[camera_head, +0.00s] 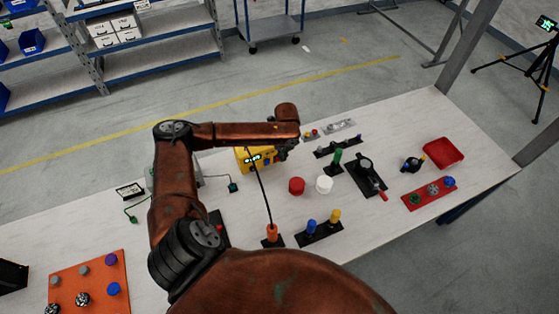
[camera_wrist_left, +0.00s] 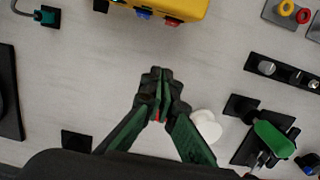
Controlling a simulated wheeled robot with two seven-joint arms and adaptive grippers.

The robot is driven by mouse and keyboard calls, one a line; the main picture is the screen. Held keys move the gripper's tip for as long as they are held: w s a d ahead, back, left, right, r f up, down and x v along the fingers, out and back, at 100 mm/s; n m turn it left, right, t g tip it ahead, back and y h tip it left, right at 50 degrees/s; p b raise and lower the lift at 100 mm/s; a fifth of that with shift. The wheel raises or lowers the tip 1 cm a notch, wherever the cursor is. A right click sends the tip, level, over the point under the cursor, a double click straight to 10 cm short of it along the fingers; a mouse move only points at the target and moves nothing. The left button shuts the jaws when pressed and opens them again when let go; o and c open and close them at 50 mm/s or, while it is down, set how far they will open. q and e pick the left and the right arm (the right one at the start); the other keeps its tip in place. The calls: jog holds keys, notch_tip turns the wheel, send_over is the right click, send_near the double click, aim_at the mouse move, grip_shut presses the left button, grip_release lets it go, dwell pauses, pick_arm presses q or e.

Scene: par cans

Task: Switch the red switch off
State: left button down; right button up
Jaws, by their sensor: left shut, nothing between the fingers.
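My left gripper (camera_head: 282,152) hangs under its wrist, beside the yellow box (camera_head: 255,160), above the table. In the left wrist view its fingertips (camera_wrist_left: 160,78) are together and empty. A red round knob (camera_head: 297,186) stands next to a white one (camera_head: 324,184), which also shows in the wrist view (camera_wrist_left: 206,125). A sliver of red shows between the gripper's links there. A black plate bears a lever with a red end (camera_head: 383,196). A red part (camera_head: 217,218) on another dark plate is half hidden by my arm. I cannot tell which one is the red switch. My right gripper is out of view.
An orange board (camera_head: 72,274) lies at the left.

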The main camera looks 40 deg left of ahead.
aim_at(277, 159)
pick_arm(q)
jog(key=f, duration=0.9)
jog(key=shift+w+a+f, duration=0.15)
jog(key=shift+w+a, duration=0.05)
jog(key=shift+a, duration=0.15)
jog(key=a, duration=0.1)
jog(key=w+a+f, duration=0.1)
jog(key=shift+w+a, duration=0.25)
jog(key=shift+a, duration=0.1)
jog(key=shift+w+a+f, duration=0.1)
jog(key=shift+w+a, duration=0.1)
jog(key=shift+a, duration=0.3)
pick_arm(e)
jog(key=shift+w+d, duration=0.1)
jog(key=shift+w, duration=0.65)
pick_arm(q)
jog(key=shift+d, duration=0.1)
